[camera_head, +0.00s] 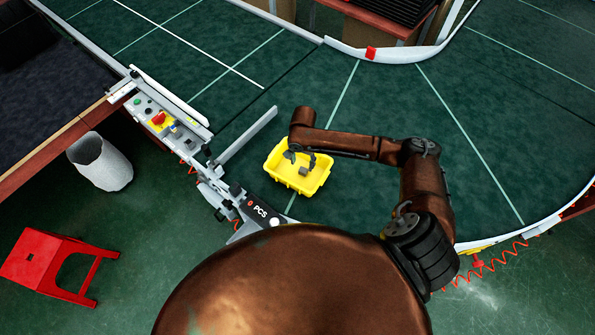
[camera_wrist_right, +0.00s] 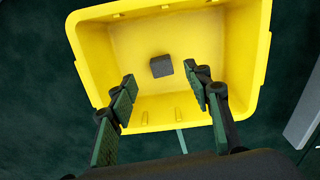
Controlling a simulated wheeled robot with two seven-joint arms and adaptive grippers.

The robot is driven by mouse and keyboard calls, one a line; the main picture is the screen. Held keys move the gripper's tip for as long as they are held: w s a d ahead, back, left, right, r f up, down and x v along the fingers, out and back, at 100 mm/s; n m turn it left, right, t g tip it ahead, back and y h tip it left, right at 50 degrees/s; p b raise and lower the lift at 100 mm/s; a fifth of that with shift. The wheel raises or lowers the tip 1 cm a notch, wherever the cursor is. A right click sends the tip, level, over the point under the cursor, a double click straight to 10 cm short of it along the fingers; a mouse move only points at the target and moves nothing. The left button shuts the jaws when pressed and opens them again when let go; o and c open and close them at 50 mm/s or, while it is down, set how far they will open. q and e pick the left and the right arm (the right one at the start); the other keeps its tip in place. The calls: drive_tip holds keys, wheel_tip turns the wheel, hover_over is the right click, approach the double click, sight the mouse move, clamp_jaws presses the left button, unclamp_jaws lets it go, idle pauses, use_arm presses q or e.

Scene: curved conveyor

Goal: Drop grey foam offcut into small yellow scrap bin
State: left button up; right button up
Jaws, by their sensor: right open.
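The small yellow scrap bin (camera_head: 285,178) stands on the green conveyor belt, and it fills much of the right wrist view (camera_wrist_right: 91,72). The grey foam offcut, a small dark grey block (camera_wrist_right: 161,66), lies inside the bin on its floor. It also shows in the head view (camera_head: 303,171) between the fingers and the bin's right side. My right gripper (camera_head: 301,160) is over the bin with its fingers spread. In the right wrist view its fingertips (camera_wrist_right: 160,82) are apart, with nothing held between them. My left gripper is not in view.
A control panel with a red button (camera_head: 158,118) and a metal guide rail (camera_head: 246,136) stand left of the bin. A red stool (camera_head: 50,262) and a whitish waste basket (camera_head: 103,165) are on the floor at left. The belt right of the bin is clear.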

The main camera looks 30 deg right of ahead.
wheel_tip(320, 180, up, 12)
idle(0.6)
idle(0.4)
